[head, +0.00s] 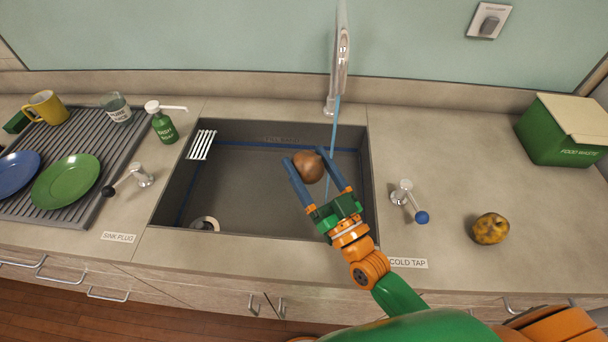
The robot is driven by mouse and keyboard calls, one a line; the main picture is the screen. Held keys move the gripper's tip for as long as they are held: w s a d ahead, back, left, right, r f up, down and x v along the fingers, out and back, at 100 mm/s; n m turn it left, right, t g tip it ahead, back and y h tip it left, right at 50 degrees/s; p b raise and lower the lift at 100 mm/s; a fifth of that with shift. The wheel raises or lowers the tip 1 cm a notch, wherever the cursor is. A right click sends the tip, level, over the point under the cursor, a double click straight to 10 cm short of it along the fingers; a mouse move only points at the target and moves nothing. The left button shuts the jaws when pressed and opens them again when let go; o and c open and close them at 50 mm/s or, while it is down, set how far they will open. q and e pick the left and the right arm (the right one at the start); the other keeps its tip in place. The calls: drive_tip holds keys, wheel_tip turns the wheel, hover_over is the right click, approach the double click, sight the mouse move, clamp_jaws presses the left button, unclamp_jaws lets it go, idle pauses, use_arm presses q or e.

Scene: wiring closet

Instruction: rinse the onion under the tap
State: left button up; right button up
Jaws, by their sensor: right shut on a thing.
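The brown onion (308,166) is held between the blue fingers of my right gripper (313,168), over the right part of the sink basin (255,185). The tap (341,62) stands at the back of the sink, and a thin blue stream of water (334,130) comes down from it. The stream passes close to the right side of the onion and the right finger; I cannot tell whether it touches the onion. The cold tap lever (407,197) with a blue knob is on the counter right of the sink. My left gripper is not in view.
A potato (490,228) lies on the right counter, with a green food waste box (560,135) behind it. Left of the sink are a soap bottle (163,124), a sink plug lever (138,176) and a drying rack (98,135) with plates, a glass and a mug.

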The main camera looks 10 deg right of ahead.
drive_tip(key=w+d+f+b, duration=0.2)
drive_tip(key=w+d+b, duration=0.3)
drive_tip(key=w, duration=0.4)
drive_tip(key=shift+w+d+f+b, duration=0.15)
drive_tip(key=shift+w+d+b, duration=0.1)
drive_tip(key=shift+b, duration=0.45)
drive_tip(key=shift+s, duration=0.1)
drive_tip(key=shift+s+d, duration=0.35)
drive_tip(key=shift+d, duration=0.15)
drive_tip(key=shift+w+a, duration=0.35)
drive_tip(key=shift+a, duration=0.2)
